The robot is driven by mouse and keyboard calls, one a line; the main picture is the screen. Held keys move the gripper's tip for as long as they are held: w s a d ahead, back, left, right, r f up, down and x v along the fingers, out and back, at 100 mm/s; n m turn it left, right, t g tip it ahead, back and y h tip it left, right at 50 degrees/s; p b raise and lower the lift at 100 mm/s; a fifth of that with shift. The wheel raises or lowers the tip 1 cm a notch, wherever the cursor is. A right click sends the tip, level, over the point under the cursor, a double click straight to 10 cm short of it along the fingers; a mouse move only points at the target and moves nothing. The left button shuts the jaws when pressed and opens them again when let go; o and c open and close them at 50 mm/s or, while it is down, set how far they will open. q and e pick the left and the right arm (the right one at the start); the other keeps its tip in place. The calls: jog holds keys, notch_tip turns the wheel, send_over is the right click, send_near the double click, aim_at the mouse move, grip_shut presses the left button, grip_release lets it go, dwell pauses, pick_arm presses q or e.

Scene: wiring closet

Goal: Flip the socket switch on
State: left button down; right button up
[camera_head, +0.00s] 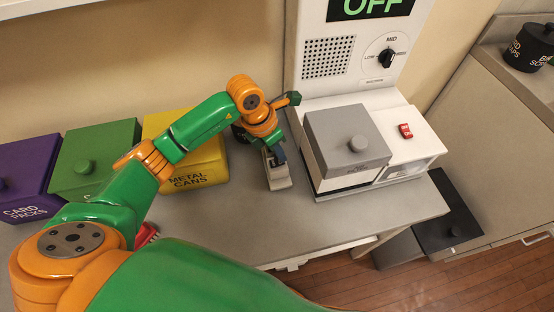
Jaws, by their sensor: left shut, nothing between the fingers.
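A small red switch with white marks (405,130) sits on the white top of the machine (398,114), right of its grey lidded box. The marks are too small to read. The display (371,8) at the top of the machine's panel reads OFF in green. My left gripper (279,183) is shut and empty, low over the grey counter just left of the machine. It is well to the left of the red switch, with the grey box between them. My right gripper is not in view.
The grey box (346,138) has a round knob on its lid. A black dial (386,59) marked LOW and MID is on the upright panel. Purple (28,181), green (95,158) and yellow (203,165) bins line the wall at left. A black bin (444,218) stands beyond the counter's right end.

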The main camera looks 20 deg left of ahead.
aim_at(279, 161)
pick_arm(q)
jog(key=shift+f+b, duration=0.4)
jog(key=shift+f, duration=0.1)
dwell(0.4)
jog(key=shift+r, duration=0.1)
notch_tip(279, 161, up, 6)
jog(key=p, duration=0.5)
